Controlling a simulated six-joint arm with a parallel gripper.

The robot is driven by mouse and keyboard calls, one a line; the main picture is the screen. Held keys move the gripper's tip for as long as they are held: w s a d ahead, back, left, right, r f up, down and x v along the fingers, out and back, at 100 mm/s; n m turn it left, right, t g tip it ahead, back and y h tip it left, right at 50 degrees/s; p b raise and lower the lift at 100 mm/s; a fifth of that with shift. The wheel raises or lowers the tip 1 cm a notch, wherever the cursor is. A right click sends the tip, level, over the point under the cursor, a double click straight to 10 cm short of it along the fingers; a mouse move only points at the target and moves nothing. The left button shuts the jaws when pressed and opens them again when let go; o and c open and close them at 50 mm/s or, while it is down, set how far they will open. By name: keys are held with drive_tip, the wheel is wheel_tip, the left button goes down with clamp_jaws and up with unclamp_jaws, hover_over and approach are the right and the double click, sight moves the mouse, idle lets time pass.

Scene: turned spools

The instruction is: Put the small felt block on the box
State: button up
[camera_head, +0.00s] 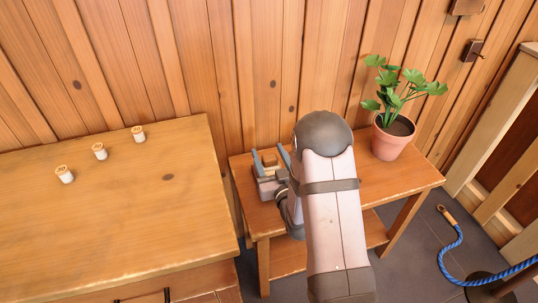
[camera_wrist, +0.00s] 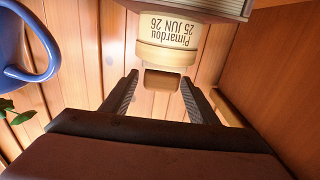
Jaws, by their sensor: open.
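In the wrist view a small tan block (camera_wrist: 162,80) lies between the fingertips of my open gripper (camera_wrist: 158,82); it may be the felt block, though its material is unclear. It adjoins the wooden end of a cream round spool (camera_wrist: 168,30) with upside-down lettering, "Pimardou 25 JUN 26". A grey flat-edged thing (camera_wrist: 215,8), perhaps the box, borders the spool at the top. In the head view my gripper (camera_head: 271,157) is over the left part of the small table (camera_head: 365,190). My arm hides part of that area.
A potted plant (camera_head: 390,140) stands at the small table's right. A blue handle (camera_wrist: 50,55) shows at the wrist view's left. Several spools, one of them here (camera_head: 99,151), stand on the left table (camera_head: 130,220), whose front is clear.

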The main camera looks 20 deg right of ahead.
drive_tip(key=shift+s, duration=0.3)
drive_tip(key=s, duration=0.5)
drive_tip(key=shift+s+r+p, duration=0.15)
drive_tip(key=shift+s+p, duration=0.5)
drive_tip(key=shift+s, duration=0.3)
